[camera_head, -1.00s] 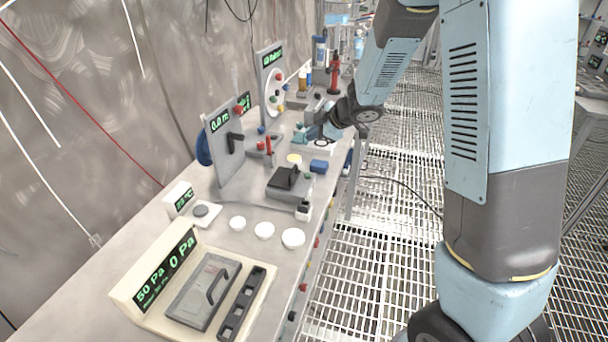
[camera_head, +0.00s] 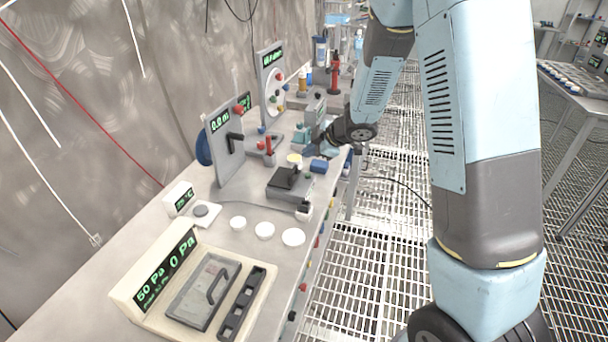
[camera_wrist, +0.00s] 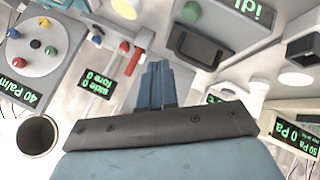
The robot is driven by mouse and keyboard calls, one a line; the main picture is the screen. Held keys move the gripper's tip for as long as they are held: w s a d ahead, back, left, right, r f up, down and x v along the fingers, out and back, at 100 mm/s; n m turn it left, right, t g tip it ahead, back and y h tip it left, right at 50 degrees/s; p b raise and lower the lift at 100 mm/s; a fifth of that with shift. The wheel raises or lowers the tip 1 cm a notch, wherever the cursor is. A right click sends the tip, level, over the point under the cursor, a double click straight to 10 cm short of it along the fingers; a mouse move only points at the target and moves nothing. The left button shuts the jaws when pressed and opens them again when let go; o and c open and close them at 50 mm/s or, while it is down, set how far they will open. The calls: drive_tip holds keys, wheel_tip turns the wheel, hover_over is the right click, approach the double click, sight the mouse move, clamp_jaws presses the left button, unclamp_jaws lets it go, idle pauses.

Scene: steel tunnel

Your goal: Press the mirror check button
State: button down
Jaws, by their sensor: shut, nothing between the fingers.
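My gripper (camera_wrist: 158,84) has its blue-grey fingers together and empty in the wrist view. They hang over the bench among the instruments. In the head view my wrist is beside the bench's right edge, and the fingertips are hard to make out. No label in either view lets me tell which control is the mirror check button. In the wrist view a green button (camera_wrist: 191,11) sits on a grey unit beside a lit display, right of the fingertips. No contact with any of these is visible.
A round dial with coloured knobs (camera_wrist: 34,46) and an open cup (camera_wrist: 37,136) are at the wrist view's left. In the head view, a cream pressure unit (camera_head: 130,292), white discs (camera_head: 293,237) and upright panels (camera_head: 222,165) crowd the bench.

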sight(310, 176)
drive_tip(key=shift+f, duration=2.35)
idle(0.3)
drive_tip(key=shift+s+f, duration=0.2)
drive_tip(key=shift+f, duration=0.15)
drive_tip(key=shift+f, duration=0.4)
idle(0.7)
drive_tip(key=shift+r, duration=0.85)
drive_tip(key=shift+r, duration=2.5)
